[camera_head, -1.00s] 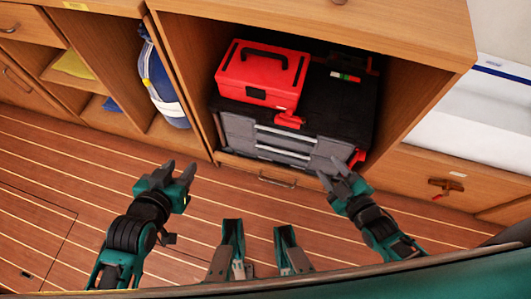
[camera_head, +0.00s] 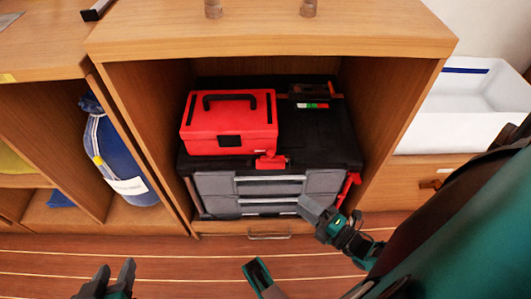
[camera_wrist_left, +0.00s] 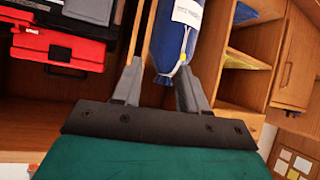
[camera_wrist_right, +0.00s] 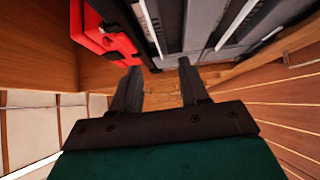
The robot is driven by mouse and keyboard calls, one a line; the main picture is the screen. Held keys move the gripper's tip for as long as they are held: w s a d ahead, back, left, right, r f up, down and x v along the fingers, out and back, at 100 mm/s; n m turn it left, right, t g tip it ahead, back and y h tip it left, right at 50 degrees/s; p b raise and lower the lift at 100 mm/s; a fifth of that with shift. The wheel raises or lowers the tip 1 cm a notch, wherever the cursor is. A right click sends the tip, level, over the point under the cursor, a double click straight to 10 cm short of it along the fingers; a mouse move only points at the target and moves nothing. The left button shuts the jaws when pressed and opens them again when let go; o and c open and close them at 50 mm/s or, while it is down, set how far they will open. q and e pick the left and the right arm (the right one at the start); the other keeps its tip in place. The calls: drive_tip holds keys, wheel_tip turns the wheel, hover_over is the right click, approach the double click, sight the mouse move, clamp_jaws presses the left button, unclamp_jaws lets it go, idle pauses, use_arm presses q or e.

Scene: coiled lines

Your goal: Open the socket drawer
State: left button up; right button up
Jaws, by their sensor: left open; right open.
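A black tool chest (camera_head: 325,145) with grey drawer fronts (camera_head: 255,187) and pale pull strips stands in the open wooden cupboard. The drawers look shut; which is the socket drawer I cannot tell. My right gripper (camera_head: 318,210) is open and empty in front of the drawers' lower right. In the right wrist view, the right gripper (camera_wrist_right: 158,76) points at the grey fronts (camera_wrist_right: 205,25); contact cannot be judged. My left gripper (camera_head: 112,278) is open and empty, low at the left. In the left wrist view, the left gripper (camera_wrist_left: 157,80) faces a blue bag (camera_wrist_left: 175,40).
The cupboard's side wall (camera_head: 400,125) is close on the right. A white bin (camera_head: 470,115) stands at right. The striped floor (camera_head: 200,268) looks clear.

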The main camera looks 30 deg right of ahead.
sight(272, 180)
drive_tip(key=b+x, duration=0.2)
drive_tip(key=x, duration=1)
drive_tip(key=shift+c, duration=0.3)
clamp_jaws()
